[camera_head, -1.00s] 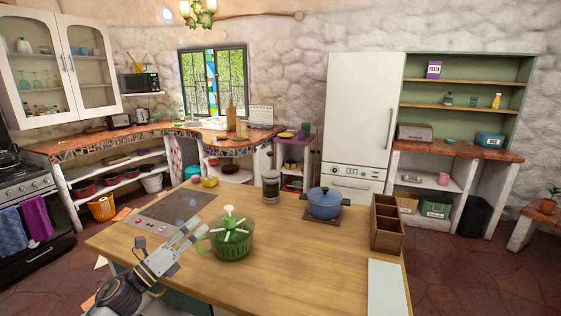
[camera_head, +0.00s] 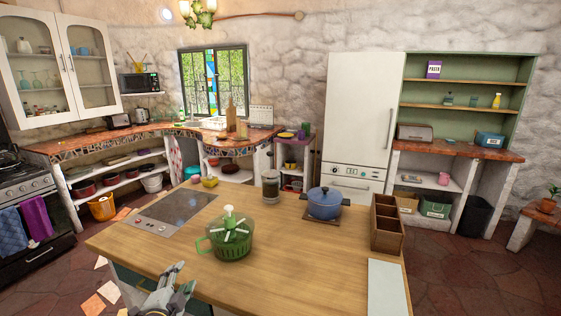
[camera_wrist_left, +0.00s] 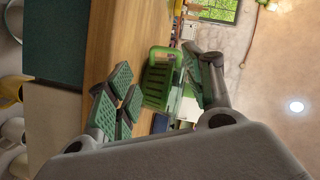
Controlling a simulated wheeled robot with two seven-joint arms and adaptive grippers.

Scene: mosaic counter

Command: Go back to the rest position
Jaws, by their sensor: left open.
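My left gripper (camera_head: 172,283) is low at the front left of the wooden table, near its front edge. It is open and empty, and apart from the green salad spinner. The green salad spinner (camera_head: 231,243), with a white knob on top, stands upright on the table beyond the gripper. In the left wrist view the open, padded fingers (camera_wrist_left: 160,95) show, with the green spinner (camera_wrist_left: 158,80) seen between them. My right gripper is not in either view.
The wooden table (camera_head: 300,265) carries a hob (camera_head: 171,212), a glass jar (camera_head: 271,186), a blue pot (camera_head: 324,204), a wooden divided box (camera_head: 387,222) and a pale board (camera_head: 387,288). The table surface around the spinner is clear.

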